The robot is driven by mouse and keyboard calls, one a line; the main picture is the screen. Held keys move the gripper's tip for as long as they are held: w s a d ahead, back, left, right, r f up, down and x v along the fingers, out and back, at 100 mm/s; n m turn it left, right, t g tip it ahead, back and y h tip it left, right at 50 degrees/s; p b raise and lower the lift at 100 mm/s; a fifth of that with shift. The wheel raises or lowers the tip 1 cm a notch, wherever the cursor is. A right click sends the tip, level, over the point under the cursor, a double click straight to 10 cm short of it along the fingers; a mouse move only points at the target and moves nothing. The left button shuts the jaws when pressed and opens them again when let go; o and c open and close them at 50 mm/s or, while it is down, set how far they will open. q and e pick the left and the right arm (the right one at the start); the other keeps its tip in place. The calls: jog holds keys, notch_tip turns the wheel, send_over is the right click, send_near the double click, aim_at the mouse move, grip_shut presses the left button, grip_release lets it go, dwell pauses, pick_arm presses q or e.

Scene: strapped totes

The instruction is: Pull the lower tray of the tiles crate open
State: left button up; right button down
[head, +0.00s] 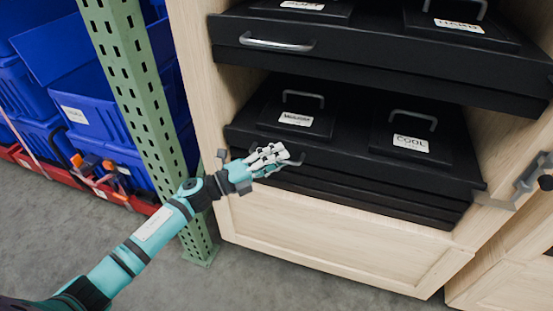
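A pale wooden crate (345,242) holds black trays one above another. The lower tray (345,165) carries two lidded black boxes with white labels; one reads "COOL" (410,143). A grey handle (300,160) on the lower tray's front is mostly hidden behind my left gripper (282,159). This gripper is at the handle, with its white and teal fingers close together. I cannot tell whether they are closed around it. The upper tray (375,62) has its own metal handle (277,44), fully visible. My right gripper is not in view.
A green perforated post (135,100) stands left of the crate, close to my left arm. Blue totes (85,118) sit behind it on a red base. A grey metal bracket (525,180) juts out at the crate's right side. Grey floor lies in front.

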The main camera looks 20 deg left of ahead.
pick_arm(q)
grip_shut()
jog(key=shift+s+f, duration=0.1)
jog(key=shift+f, duration=0.05)
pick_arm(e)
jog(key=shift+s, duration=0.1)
